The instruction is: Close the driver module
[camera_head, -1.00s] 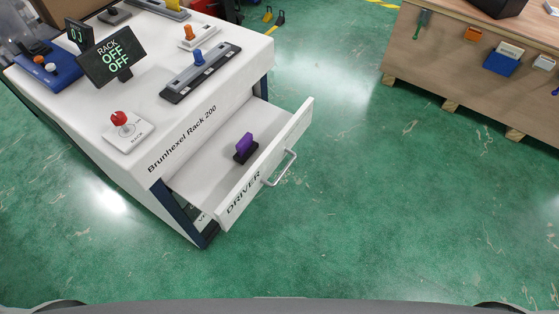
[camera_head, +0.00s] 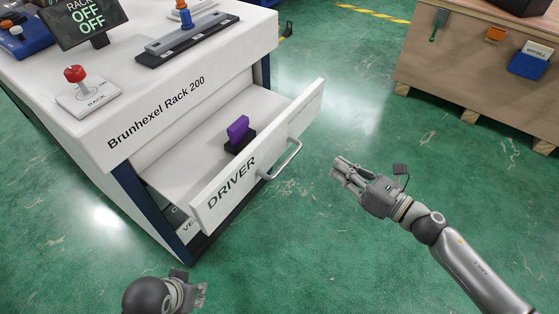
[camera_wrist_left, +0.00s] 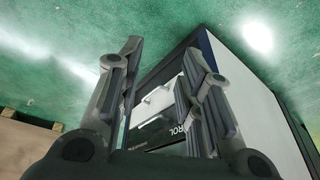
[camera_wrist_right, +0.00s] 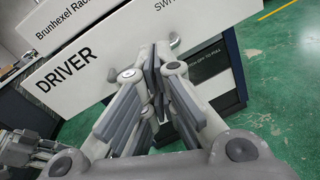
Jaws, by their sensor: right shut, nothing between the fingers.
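The driver module is a white drawer marked DRIVER (camera_head: 231,187) with a metal bar handle (camera_head: 284,160). It stands pulled out of the white rack (camera_head: 190,92), and a purple piece on a dark base (camera_head: 238,134) is inside it. My right gripper (camera_head: 340,170) is shut and empty, to the right of the handle and apart from it. In the right wrist view its closed fingers (camera_wrist_right: 158,62) overlap the drawer front (camera_wrist_right: 100,52). My left gripper (camera_head: 196,296) is low in front of the rack. Its fingers are spread and empty in the left wrist view (camera_wrist_left: 163,62).
A red knob marked RACK (camera_head: 75,75), a display reading OFF (camera_head: 85,18) and a slider with a blue knob (camera_head: 186,20) are on the rack top. A wooden bench (camera_head: 470,75) stands at the right. The green floor between is clear.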

